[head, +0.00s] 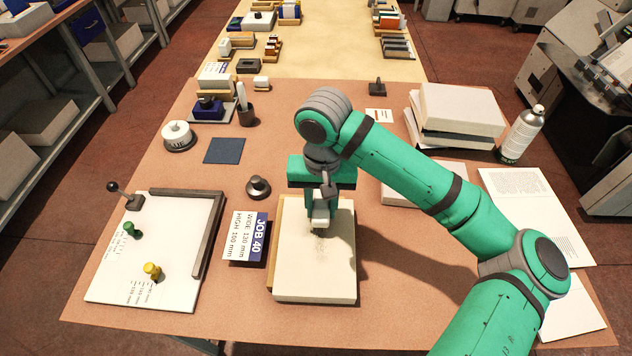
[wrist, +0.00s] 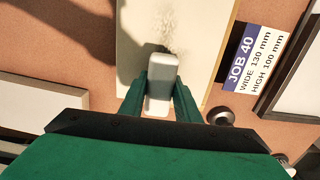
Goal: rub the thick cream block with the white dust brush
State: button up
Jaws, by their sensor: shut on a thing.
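The thick cream block (head: 318,275) lies flat on the table in front of my arm, its long side running away from the view. A grey dusty patch shows on its top, and the block also fills the top middle of the wrist view (wrist: 140,60). My gripper (head: 322,205) is over the far half of the block, pointing down. It is shut on the white dust brush (wrist: 162,80), which is pale and upright between the fingers. The brush's lower end is at or just above the dusty patch; I cannot tell if it touches.
A JOB 40 card (head: 247,237) and a dark round knob (head: 258,187) lie left of the block. A white board with pegs (head: 150,250) is farther left. Stacked paper blocks (head: 455,115), a spray can (head: 522,135) and paper sheets (head: 535,205) are on the right.

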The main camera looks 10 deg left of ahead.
aim_at(321, 206)
jog(key=r, duration=0.3)
jog(key=shift+s+r, duration=0.2)
jog(key=shift+s, duration=0.05)
jog(key=shift+r, duration=1.65)
jog(key=shift+w, duration=0.2)
